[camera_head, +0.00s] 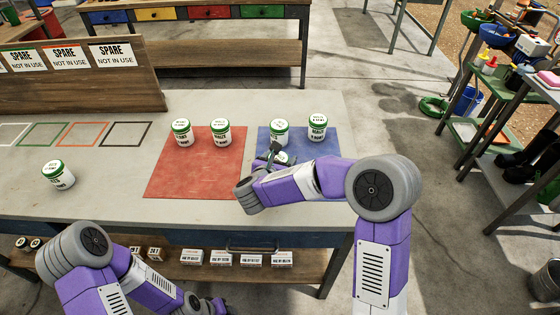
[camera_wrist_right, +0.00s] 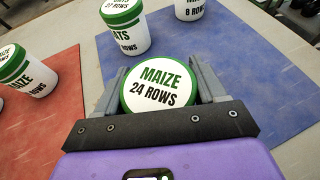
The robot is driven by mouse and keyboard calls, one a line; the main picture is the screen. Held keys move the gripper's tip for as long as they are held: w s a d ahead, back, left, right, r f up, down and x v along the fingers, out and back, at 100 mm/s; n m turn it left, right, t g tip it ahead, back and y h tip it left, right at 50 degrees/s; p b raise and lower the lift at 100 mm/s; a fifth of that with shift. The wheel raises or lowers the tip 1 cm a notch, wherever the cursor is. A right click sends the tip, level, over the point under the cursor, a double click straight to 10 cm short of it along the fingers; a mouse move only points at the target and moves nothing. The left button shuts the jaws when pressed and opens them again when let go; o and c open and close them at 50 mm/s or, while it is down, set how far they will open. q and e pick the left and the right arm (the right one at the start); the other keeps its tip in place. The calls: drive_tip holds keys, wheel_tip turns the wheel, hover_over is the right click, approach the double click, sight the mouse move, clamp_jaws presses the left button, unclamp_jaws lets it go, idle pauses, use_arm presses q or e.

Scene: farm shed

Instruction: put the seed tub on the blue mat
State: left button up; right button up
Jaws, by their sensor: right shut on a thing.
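My right gripper (camera_head: 274,152) is over the near left part of the blue mat (camera_head: 326,148). It is shut on a white seed tub (camera_head: 284,156) with a green-rimmed lid. In the right wrist view this tub (camera_wrist_right: 160,86) reads "MAIZE 24 ROWS" and sits between the two fingers. I cannot tell whether its base touches the mat. Two other tubs stand upright on the blue mat: one marked oats (camera_head: 279,131) just behind the held tub, and one marked 8 rows (camera_head: 317,127) farther right. My left gripper (camera_head: 207,305) is low at the bottom edge, mostly cut off.
A red mat (camera_head: 190,178) with two tubs (camera_head: 181,132) (camera_head: 220,133) lies left of the blue mat. Another tub (camera_head: 58,175) stands alone on the table's left. Colored outline squares (camera_head: 83,134) and a board with SPARE signs (camera_head: 112,55) are behind it.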

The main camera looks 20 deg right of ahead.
drive_tip(key=shift+r, duration=0.1)
drive_tip(key=o, duration=1.1)
drive_tip(key=shift+o, duration=0.2)
drive_tip(key=shift+s+a+r, duration=0.15)
drive_tip(key=shift+s+r, duration=0.05)
drive_tip(key=p+v, duration=0.1)
drive_tip(key=v, duration=1)
drive_tip(key=shift+s+a+p, duration=0.2)
drive_tip(key=shift+p, duration=0.15)
drive_tip(key=shift+f, duration=0.1)
